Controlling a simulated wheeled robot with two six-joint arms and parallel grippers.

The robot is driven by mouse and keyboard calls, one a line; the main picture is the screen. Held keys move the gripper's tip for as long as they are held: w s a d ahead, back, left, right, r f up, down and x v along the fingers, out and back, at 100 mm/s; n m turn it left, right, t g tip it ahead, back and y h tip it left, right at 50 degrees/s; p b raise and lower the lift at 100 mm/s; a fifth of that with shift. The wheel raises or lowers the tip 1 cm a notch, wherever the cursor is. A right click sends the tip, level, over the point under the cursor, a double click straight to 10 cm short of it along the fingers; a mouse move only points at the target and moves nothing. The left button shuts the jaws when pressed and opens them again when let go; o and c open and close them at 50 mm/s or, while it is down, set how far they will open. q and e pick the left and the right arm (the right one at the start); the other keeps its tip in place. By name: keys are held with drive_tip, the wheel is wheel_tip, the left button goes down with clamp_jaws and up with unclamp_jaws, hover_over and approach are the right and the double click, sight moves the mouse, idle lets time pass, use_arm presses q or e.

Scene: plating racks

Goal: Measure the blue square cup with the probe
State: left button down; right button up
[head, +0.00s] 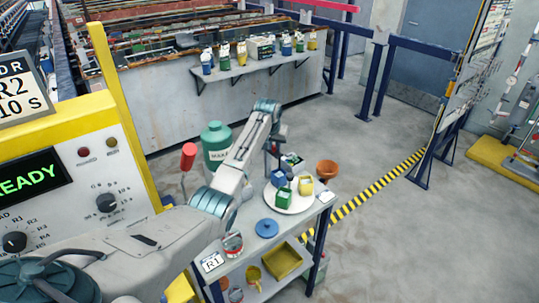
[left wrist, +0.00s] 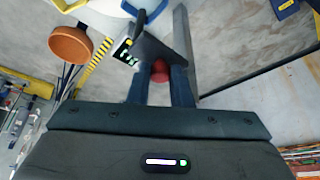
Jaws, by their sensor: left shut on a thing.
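The blue square cup (head: 278,178) stands on a round white plate (head: 300,207) on the cart, with a green cup (head: 284,197) and a yellow cup (head: 305,185) close by. My left gripper (head: 271,149) is above the back of the plate, near the blue cup. In the left wrist view its fingers (left wrist: 161,82) are shut on the probe, a dark device with a lit display (left wrist: 127,54) and a red part between the fingers. The probe's display also shows in the head view (head: 292,159). Whether the probe touches the blue cup is hidden. My right gripper is not in view.
A blue disc (head: 266,228) and a can (head: 233,244) are at the cart's front. A green jug (head: 215,143) stands behind the arm.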

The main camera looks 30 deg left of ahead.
use_arm(q)
drive_tip(key=shift+w+r, duration=0.1)
drive_tip(key=shift+r, duration=0.15)
drive_tip(key=c, duration=1.6)
unclamp_jaws()
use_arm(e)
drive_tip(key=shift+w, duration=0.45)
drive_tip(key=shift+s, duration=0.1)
